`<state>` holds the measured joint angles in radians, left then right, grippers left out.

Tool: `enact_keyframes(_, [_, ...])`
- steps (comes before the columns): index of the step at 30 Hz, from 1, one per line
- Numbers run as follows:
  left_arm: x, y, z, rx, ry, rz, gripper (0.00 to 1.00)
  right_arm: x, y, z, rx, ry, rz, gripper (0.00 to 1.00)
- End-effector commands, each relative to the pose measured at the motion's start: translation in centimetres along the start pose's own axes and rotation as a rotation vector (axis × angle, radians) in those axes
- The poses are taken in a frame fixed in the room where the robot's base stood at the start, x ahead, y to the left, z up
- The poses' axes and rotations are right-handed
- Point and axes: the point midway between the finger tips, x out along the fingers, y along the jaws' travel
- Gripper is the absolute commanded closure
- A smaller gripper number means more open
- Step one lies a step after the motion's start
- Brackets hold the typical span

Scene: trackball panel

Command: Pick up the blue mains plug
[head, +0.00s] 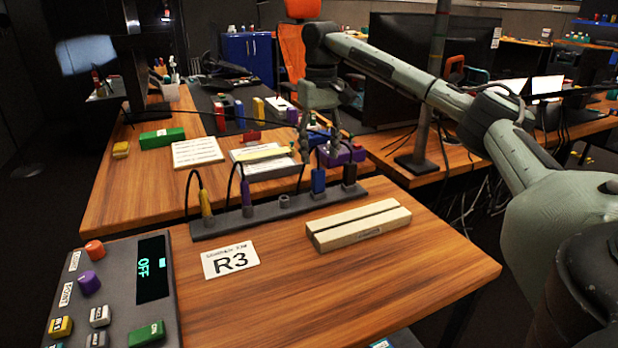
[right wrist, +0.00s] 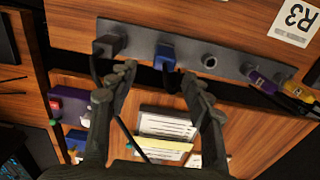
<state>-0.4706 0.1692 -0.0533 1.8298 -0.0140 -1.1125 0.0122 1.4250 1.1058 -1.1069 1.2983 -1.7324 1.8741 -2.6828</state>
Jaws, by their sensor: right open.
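The blue mains plug (head: 318,180) stands upright in a dark grey socket strip (head: 270,213), with a black cable rising from its top. In the right wrist view the blue plug (right wrist: 164,52) is just beyond the fingertips, near the middle of the gap. My right gripper (head: 319,153) is open and empty, above and behind the plug in the head view; its two fingers also show in the right wrist view (right wrist: 158,79). The plug is not between the fingers. My left gripper is not in view.
A black plug (head: 350,173) is right of the blue one. An empty socket (head: 284,202), a purple plug (head: 247,199) and a yellow plug (head: 206,203) are left. Cables loop above the strip. A pale block (head: 359,227) and an R3 card (head: 230,260) lie in front.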

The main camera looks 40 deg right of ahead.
Motion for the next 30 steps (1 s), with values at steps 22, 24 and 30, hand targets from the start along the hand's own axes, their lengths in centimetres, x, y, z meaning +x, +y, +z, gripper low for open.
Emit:
enact_keyframes(22, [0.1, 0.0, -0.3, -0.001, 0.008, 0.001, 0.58, 6.6, -0.7, 0.4, 0.001, 0.0, -0.004, 0.5])
enact_keyframes(24, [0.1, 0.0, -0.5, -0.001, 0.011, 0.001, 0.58, 6.6, -0.7, 0.4, 0.001, 0.0, -0.004, 0.56])
enact_keyframes(30, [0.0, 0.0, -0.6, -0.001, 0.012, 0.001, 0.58, 6.5, -0.7, 0.4, 0.001, 0.0, -0.004, 0.81])
